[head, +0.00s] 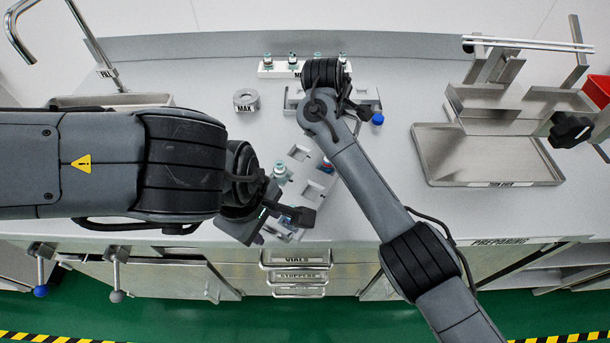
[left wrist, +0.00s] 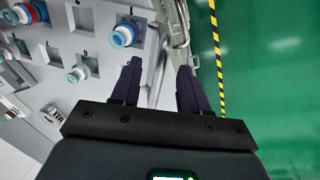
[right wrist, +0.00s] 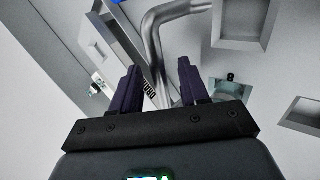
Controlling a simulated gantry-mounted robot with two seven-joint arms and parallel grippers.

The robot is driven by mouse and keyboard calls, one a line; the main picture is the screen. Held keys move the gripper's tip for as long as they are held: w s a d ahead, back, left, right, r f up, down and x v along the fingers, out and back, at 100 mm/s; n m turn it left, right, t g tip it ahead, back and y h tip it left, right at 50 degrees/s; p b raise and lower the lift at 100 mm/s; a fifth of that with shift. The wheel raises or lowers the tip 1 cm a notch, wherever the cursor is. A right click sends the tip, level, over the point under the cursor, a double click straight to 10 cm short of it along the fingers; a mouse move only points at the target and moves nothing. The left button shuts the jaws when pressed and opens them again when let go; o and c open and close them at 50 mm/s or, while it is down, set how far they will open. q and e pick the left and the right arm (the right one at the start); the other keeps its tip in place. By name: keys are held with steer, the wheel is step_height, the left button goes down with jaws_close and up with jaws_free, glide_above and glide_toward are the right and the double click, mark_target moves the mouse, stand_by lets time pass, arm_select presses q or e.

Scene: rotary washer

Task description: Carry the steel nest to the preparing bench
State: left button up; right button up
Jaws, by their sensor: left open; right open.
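The nest (head: 304,171), a grey plate with square pockets, lies slanted at the middle of the counter. Vials with blue tops (left wrist: 123,36) stand in some pockets; one has a red band. My left gripper (head: 300,214) is open at the nest's near end, with bent steel bars just beyond its fingertips in the left wrist view. My right gripper (right wrist: 160,80) is open at the far end, partly hidden by my arm in the head view. A bent steel tube (right wrist: 153,40) shows between its fingers. The PREPARING label (head: 500,241) is on the counter edge at the right.
A steel tray (head: 480,155) and stepped steel stand fill the counter's right side. A grey ring marked MAX (head: 246,100) and a white vial rack (head: 272,70) stand behind the nest. A sink (head: 110,99) is at left. Drawers with handles (head: 295,260) are below the front edge.

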steer(key=shift+r, duration=0.15)
steer(key=shift+s+a+r, duration=0.1)
steer(key=shift+s+r, duration=0.1)
steer(key=shift+r, duration=0.05)
arm_select(q)
step_height(320, 180, up, 8)
steer(key=s, duration=0.1)
steer(key=shift+s+a+r, duration=0.2)
steer(key=shift+a, duration=0.2)
arm_select(e)
steer(key=v, duration=1.1)
steer(key=shift+s, duration=0.1)
